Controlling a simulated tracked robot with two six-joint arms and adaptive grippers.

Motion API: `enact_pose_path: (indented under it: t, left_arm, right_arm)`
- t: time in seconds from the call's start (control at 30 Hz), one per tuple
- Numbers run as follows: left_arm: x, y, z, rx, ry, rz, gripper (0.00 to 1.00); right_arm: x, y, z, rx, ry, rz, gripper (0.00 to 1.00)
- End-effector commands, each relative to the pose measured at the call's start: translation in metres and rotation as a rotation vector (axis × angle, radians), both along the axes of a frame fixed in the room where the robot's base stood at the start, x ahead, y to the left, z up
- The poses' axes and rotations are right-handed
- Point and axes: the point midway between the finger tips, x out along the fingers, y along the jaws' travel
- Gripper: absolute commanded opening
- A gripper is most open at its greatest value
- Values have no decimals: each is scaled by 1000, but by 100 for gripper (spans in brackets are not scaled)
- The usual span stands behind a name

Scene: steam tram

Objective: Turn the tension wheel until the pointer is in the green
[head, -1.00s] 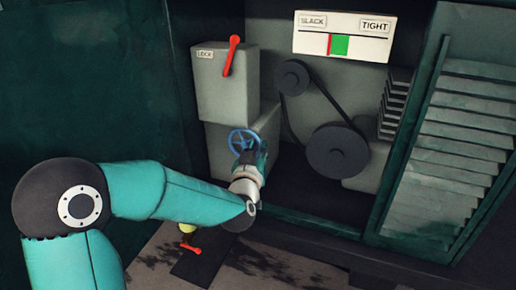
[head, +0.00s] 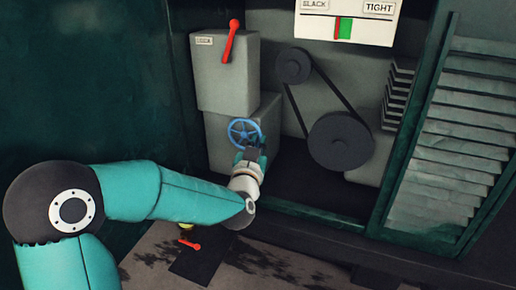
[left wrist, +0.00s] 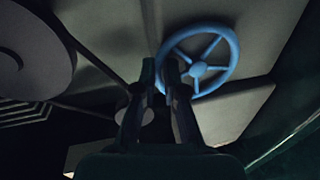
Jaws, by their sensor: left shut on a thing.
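The blue spoked tension wheel (head: 243,121) is on the front of a lower grey box and also shows in the left wrist view (left wrist: 198,72). My left gripper (head: 251,148) is at the lower part of its rim. In the left wrist view my left gripper (left wrist: 161,66) is shut on the rim at the wheel's left side. The white tension gauge (head: 372,30) reads SLACK at left and TIGHT at right. A narrow red mark (head: 337,28) shows at the left edge of the green band (head: 346,28). The exact pointer position is hard to tell. My right gripper is out of view.
A grey box (head: 222,90) with a red lever (head: 231,42) stands above the wheel. Two dark pulleys with a belt (head: 341,139) are to the right. A louvred panel (head: 460,140) stands farther right. A small red handle (head: 189,244) is low on the floor.

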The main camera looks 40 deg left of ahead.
Motion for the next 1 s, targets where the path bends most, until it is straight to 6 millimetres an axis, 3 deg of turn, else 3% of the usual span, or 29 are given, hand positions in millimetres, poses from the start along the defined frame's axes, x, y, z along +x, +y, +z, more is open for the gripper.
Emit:
enact_pose_path:
  t: [0.03,0.3,0.93,0.97,1.0]
  left_arm:
    - [0,0,-7,31,8,-2,0]
    - [-1,1,-13,184,47,-2,0]
    - [0,0,-14,252,67,-6,0]
    - [0,0,-14,252,67,-6,13]
    - [0,0,-14,251,68,-7,20]
  right_arm:
    - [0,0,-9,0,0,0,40]
    - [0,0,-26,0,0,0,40]
    - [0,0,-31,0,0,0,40]
    - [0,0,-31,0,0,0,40]
    - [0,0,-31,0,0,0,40]
